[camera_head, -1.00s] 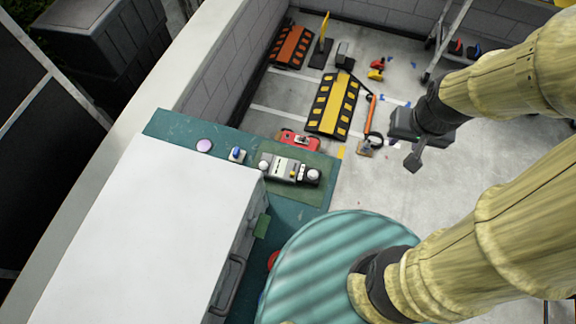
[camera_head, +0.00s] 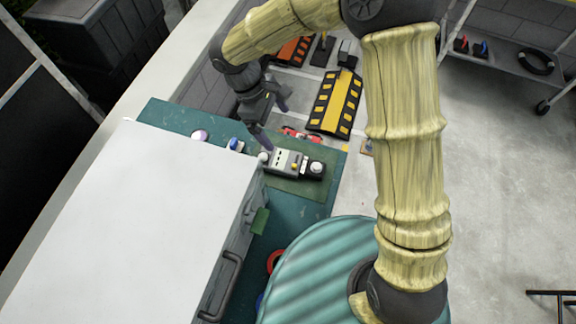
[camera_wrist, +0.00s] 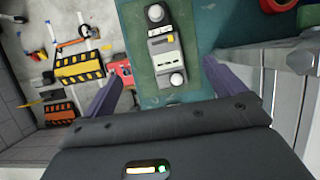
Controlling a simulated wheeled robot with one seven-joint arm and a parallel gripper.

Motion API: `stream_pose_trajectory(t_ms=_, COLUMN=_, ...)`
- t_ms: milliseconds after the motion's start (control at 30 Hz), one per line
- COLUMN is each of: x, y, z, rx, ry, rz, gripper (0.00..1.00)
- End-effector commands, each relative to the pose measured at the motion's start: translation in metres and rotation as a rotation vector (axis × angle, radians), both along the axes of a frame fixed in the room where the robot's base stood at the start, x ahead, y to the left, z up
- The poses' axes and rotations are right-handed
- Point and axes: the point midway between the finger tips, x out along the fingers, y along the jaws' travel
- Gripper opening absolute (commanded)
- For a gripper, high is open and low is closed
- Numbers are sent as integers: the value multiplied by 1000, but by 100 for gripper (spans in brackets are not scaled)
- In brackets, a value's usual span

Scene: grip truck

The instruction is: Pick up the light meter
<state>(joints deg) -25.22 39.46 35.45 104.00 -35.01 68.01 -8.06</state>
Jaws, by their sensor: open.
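The light meter, a grey and black device with white domes, lies on a green mat on the teal work surface; it shows in the head view (camera_head: 288,161) and in the wrist view (camera_wrist: 161,45). My gripper (camera_head: 274,124) is open and empty, just above and behind the light meter in the head view. In the wrist view, my gripper (camera_wrist: 163,70) has its purple fingers spread, with the meter between and beyond them. No contact shows. The near end of the meter lies closest to the gripper.
A large white-topped box (camera_head: 150,220) stands left of the meter. A red item (camera_head: 298,133) lies behind it, and a blue item (camera_head: 235,144) and purple dome (camera_head: 200,135) lie to its left. A yellow-black ramp (camera_head: 336,102) is on the floor beyond.

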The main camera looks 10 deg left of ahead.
Motion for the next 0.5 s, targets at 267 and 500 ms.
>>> stream_pose_trajectory(t_ms=267, x=-2, y=10, z=-2, rx=-11, ry=3, rz=39, gripper=95)
stream_pose_trajectory(t_ms=500, x=-2, y=6, z=-9, rx=-14, ry=7, rz=36, gripper=95)
